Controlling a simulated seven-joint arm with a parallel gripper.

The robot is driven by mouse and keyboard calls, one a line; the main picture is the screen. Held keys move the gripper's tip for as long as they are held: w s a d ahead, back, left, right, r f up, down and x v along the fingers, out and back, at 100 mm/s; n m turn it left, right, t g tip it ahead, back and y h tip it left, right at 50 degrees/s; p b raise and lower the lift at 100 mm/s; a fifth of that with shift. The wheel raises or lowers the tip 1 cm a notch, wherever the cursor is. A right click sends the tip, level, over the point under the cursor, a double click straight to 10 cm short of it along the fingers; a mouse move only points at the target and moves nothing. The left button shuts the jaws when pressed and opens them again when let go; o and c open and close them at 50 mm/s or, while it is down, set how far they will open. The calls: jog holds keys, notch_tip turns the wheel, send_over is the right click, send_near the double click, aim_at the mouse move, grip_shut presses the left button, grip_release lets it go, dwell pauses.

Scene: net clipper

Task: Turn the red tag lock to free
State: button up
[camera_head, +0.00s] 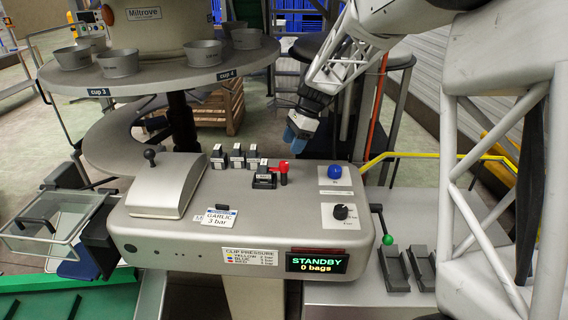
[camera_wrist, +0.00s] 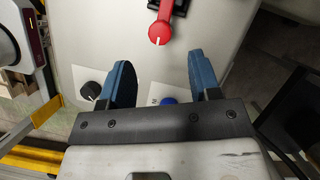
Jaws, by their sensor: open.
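The red tag lock is a red lever with a round end (camera_head: 283,168), beside a small black block with a white label on the grey console. In the wrist view the red lever (camera_wrist: 159,32) is at the top centre, its round end toward my gripper. My gripper (camera_head: 301,122) hangs tilted above the rear of the console, apart from the lever. In the wrist view its blue fingers (camera_wrist: 160,78) are spread with nothing between the tips. The label's wording is too small to read.
A blue button (camera_head: 334,171) and a black knob (camera_head: 340,212) are right of the lever. Several black labelled blocks (camera_head: 237,156) stand to its left. The display (camera_head: 318,263) reads STANDBY, 0 bags. A green-tipped lever (camera_head: 387,239) stands at the right. A round cup table (camera_head: 150,75) is behind.

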aim_at(284, 163)
dwell(0.3)
jog(key=shift+x, duration=3.85)
jog(key=c, duration=0.9)
